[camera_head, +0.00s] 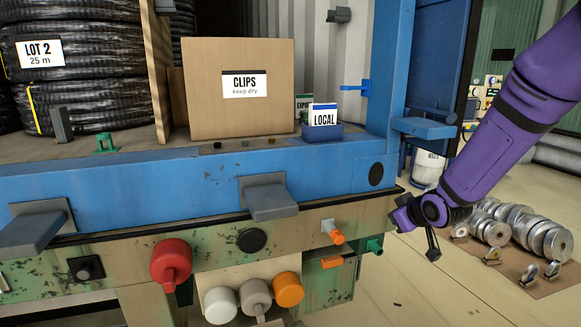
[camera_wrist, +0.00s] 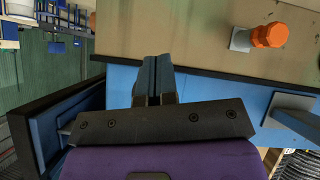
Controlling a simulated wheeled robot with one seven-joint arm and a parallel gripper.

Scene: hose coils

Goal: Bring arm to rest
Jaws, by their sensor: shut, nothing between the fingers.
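My purple arm comes in from the upper right in the head view, and my gripper (camera_head: 432,252) hangs at its lower end. It is just right of the blue container's front corner, with the floor behind it. In the wrist view the two fingers of my gripper (camera_wrist: 154,75) lie side by side and shut, with nothing between them. A blue surface and a tan panel with an orange knob (camera_wrist: 269,35) are beyond the fingers. I cannot tell whether the fingers touch anything.
A blue sill (camera_head: 110,185) with grey brackets and red, white and orange knobs below it stands left of my gripper. A cardboard CLIPS box (camera_head: 212,115) and hose coils (camera_head: 85,80) sit inside. Metal rings (camera_head: 510,228) lie on a mat at right. Floor shows between.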

